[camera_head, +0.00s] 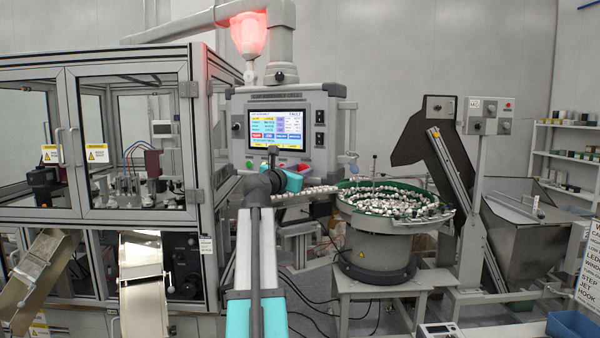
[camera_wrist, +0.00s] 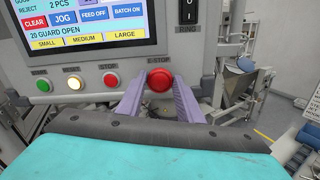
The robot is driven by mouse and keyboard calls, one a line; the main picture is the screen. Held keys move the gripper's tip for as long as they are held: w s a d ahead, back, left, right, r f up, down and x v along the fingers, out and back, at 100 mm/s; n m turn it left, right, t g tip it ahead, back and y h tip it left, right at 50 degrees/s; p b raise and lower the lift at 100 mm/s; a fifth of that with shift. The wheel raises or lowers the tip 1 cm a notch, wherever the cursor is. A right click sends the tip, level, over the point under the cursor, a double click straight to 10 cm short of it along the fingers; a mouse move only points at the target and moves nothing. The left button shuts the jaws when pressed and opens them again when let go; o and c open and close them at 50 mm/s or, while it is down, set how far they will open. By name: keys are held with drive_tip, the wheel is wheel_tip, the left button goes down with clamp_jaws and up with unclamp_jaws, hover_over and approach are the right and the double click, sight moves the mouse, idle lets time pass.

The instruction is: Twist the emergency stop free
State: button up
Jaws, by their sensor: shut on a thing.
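The emergency stop (camera_wrist: 160,80) is a large red mushroom button under the E-STOP label on the grey control panel, below its screen. In the wrist view my gripper (camera_wrist: 160,83) has its two purple fingers on either side of the red head, shut on it. The button's base is hidden behind the head. In the head view my arm reaches to the lower edge of the control panel (camera_head: 234,130), and its wrist covers much of the button row there. The fingertips are hard to make out in that view.
The screen (camera_wrist: 75,27) reads "20 GUARD OPEN". The beacon (camera_head: 248,35) glows red. A bowl feeder (camera_head: 378,235) stands right of the panel.

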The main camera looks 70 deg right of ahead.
drive_tip(key=shift+m, duration=0.4)
drive_tip(key=shift+m+b, duration=1.55)
drive_tip(key=shift+m, duration=1.95)
drive_tip(key=o, duration=1.1)
drive_tip(key=a, duration=0.4)
drive_tip(key=a+b, duration=0.1)
drive_tip(key=a, duration=0.4)
drive_tip(key=w+a+b, duration=0.1)
drive_tip(key=a, duration=0.3)
drive_tip(key=shift+a, duration=0.4)
